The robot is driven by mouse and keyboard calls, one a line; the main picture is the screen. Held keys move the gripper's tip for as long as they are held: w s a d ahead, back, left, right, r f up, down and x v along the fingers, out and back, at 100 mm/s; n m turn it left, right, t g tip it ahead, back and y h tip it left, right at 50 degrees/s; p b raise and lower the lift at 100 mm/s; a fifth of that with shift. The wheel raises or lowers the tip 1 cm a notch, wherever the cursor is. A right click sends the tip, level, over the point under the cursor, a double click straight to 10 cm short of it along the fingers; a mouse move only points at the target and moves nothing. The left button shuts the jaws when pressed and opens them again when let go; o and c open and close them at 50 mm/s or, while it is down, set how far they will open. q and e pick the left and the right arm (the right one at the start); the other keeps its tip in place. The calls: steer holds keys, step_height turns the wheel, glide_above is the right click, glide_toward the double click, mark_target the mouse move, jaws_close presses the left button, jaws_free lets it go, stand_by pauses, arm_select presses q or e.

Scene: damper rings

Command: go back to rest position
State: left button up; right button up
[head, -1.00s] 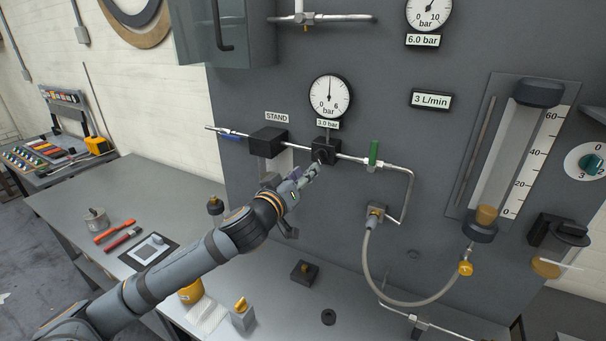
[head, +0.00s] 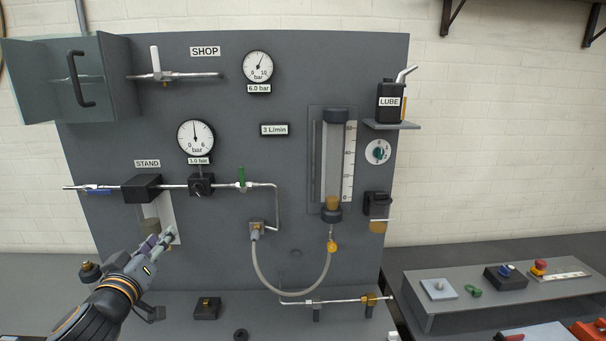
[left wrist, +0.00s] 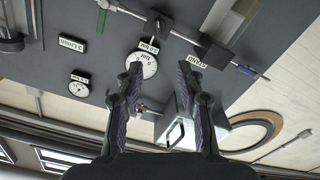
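My left gripper (head: 157,247) is in front of the lower left of the grey panel (head: 90,150), below the black STAND block (head: 141,188). In the left wrist view its two fingers (left wrist: 163,90) are spread apart with nothing between them, and the panel's gauges show behind. The regulator with its black knob (head: 201,185) and the 3.0 bar gauge (head: 196,138) are above and right of the gripper, apart from it. My right gripper is in neither view.
An open cabinet door (head: 60,80) sticks out at upper left. A grey hose (head: 285,285) loops below the flow tube (head: 333,160). A lube can (head: 390,102) stands on a small shelf. A side bench (head: 450,310) at right holds a red button (head: 538,267).

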arm_select(q)
steer(key=s+f+m+g+y, duration=0.1)
steer(key=s+f+g, duration=0.1)
steer(key=f, duration=0.5)
steer(key=s+f+g, duration=0.2)
steer(key=f+g, duration=0.1)
steer(key=f, duration=0.4)
steer(key=s+d+f+m+g+h, duration=0.1)
steer(key=s+d+f+m+g, duration=0.3)
steer(key=s+f, duration=0.65)
steer(key=s+d+f+m+g, duration=0.25)
steer(key=s+f+g, duration=0.25)
steer(key=s+f, duration=0.55)
steer(key=s+a+f+n+g+b, duration=0.1)
steer(key=s+f+b, duration=0.1)
steer(key=f, duration=1.2)
steer(key=s+a+f+g+b, duration=0.1)
steer(key=f, duration=1.4)
steer(key=s+a+f+b, duration=0.1)
steer(key=s+f+b, duration=0.1)
steer(key=s+f, duration=1.5)
steer(key=shift+s+a+f+g, duration=0.15)
steer(key=shift+s+a+g, duration=0.1)
steer(key=shift+s+g, duration=0.25)
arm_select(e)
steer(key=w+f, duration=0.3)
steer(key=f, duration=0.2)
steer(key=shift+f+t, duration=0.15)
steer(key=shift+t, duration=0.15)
